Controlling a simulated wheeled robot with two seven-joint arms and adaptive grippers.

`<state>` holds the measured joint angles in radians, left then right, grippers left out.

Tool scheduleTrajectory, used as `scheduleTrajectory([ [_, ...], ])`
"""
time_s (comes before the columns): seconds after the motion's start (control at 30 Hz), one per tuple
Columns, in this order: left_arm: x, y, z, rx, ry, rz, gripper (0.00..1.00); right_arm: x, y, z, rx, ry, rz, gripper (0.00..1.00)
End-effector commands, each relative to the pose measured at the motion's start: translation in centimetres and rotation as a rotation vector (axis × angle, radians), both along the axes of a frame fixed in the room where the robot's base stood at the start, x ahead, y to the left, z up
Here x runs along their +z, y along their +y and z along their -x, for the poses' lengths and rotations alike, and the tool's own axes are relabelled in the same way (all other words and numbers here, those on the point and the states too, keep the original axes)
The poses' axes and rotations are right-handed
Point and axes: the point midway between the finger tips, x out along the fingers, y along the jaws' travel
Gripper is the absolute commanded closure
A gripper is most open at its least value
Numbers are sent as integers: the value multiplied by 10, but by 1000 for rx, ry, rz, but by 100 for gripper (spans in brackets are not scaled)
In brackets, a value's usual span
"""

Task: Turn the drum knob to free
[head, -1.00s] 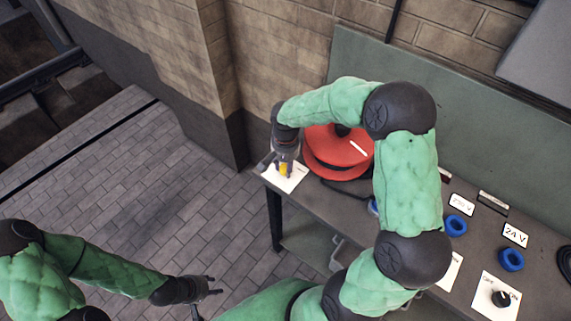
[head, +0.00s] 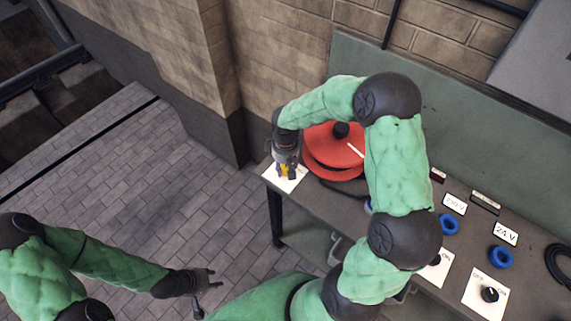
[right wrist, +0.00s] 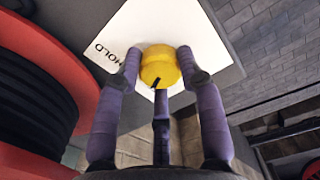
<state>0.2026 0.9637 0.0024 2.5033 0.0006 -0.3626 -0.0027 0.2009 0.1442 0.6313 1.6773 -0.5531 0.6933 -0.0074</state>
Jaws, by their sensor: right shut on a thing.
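The yellow drum knob (right wrist: 158,68) sits on a white plate (right wrist: 178,28) lettered HOLD, at the bench's left end. A dark pointer mark shows on the knob's near edge; other lettering on the plate is hidden or out of view. My right gripper (right wrist: 160,72) has its purple fingers closed around the knob; in the head view the right gripper (head: 286,170) reaches down onto the plate and covers most of the knob. My left gripper (head: 210,280) is empty with its fingers apart, low over the brick floor, away from the bench.
A red cable drum (head: 335,165) stands right beside the knob plate. Farther right on the bench (head: 458,265) are blue rings (head: 501,257), voltage labels (head: 506,233) and a black knob (head: 490,294) on another white plate. A brick wall stands behind.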

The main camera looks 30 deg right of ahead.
Motion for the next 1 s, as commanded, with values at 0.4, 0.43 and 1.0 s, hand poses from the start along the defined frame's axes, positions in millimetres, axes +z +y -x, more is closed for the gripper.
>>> scheduleTrajectory([
  [0.4,16,0,0,0,0,0,60,0,0,1,281,4,-1,94],
  [0.43,16,0,0,0,0,0,60,0,0,1,292,4,-1,94],
  [1.0,19,0,0,0,0,0,60,-1,0,1,370,4,-1,94],
])
